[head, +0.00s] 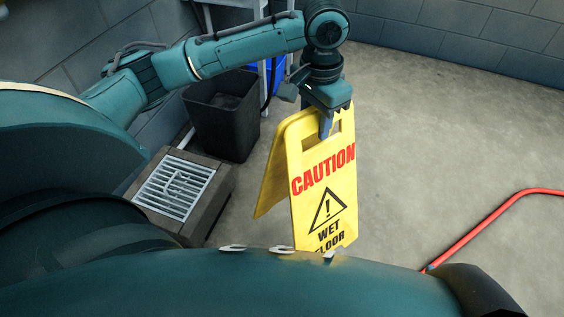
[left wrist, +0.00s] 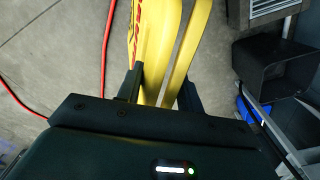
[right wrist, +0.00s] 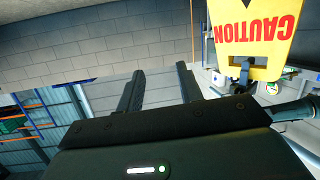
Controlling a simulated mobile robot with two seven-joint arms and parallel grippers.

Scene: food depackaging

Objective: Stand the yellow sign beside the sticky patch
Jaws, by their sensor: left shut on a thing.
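The yellow folding sign (head: 310,205), marked CAUTION WET FLOOR, stands upright with its two panels spread in the head view. My left gripper (head: 326,127) is shut on its top edge at the handle opening. The left wrist view shows the two yellow panels (left wrist: 152,45) running between the fingers (left wrist: 160,92). The sign (right wrist: 252,35) also shows upside down in the right wrist view. Its lower edge is partly hidden by my body, so I cannot tell whether it touches the floor. My right gripper (right wrist: 160,88) is open and empty. I cannot make out a sticky patch.
A black bin (head: 222,120) stands behind and left of the sign, by a shelf leg. A raised floor drain with a metal grate (head: 172,188) lies to the left. A red hose (head: 482,222) crosses the floor at right. The concrete floor behind and right of the sign is clear.

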